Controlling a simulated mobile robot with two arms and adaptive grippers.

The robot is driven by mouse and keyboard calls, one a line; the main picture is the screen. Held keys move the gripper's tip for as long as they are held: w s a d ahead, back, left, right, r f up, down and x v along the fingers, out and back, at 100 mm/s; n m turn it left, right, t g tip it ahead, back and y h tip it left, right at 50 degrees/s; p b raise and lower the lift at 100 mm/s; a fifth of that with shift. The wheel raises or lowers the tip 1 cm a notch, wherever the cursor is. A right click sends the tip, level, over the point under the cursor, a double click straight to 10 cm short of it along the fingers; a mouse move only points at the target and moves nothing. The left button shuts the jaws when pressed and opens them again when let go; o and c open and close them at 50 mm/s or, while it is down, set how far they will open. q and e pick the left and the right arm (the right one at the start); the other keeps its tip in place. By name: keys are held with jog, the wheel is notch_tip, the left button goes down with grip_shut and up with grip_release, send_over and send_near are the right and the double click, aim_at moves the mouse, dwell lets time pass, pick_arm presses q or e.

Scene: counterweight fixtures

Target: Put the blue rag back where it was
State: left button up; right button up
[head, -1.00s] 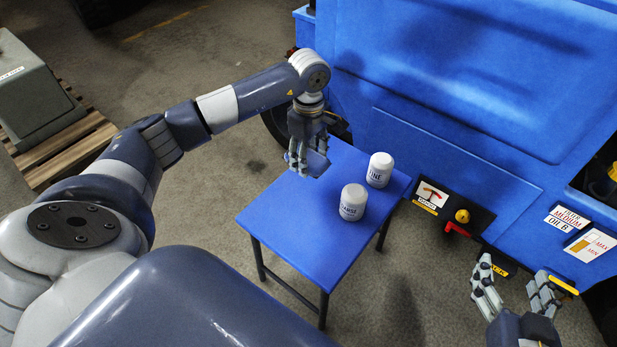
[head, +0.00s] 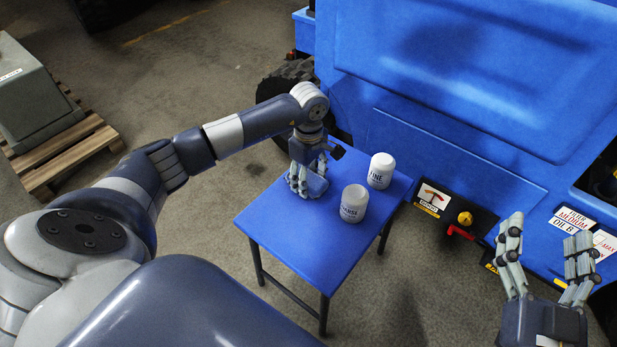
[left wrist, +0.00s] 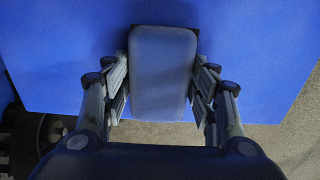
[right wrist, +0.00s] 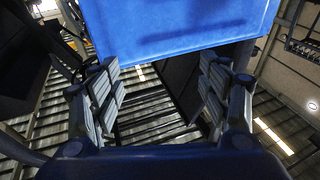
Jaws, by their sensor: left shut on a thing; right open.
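The blue rag (head: 317,187) is a folded, rounded grey-blue pad. My left gripper (head: 304,182) is shut on it, low over the back left part of the blue table (head: 297,239). The rag (left wrist: 162,75) also shows between the fingers in the left wrist view, with the tabletop behind it. I cannot tell whether the rag touches the tabletop. My right gripper (head: 546,240) is open and empty, to the right of the table in front of the blue machine.
Two white canisters, a nearer one (head: 353,204) and a farther one (head: 381,170), stand on the table right of the rag. The blue machine (head: 455,105) stands behind, with a red lever (head: 461,232) and yellow knob (head: 465,218). The table's front is clear.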

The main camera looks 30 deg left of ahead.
jog(key=shift+r, duration=0.1)
pick_arm(q)
jog(key=shift+f, duration=0.1)
jog(key=o, duration=1)
jog(key=shift+o, duration=0.2)
pick_arm(e)
jog(key=shift+r, duration=0.25)
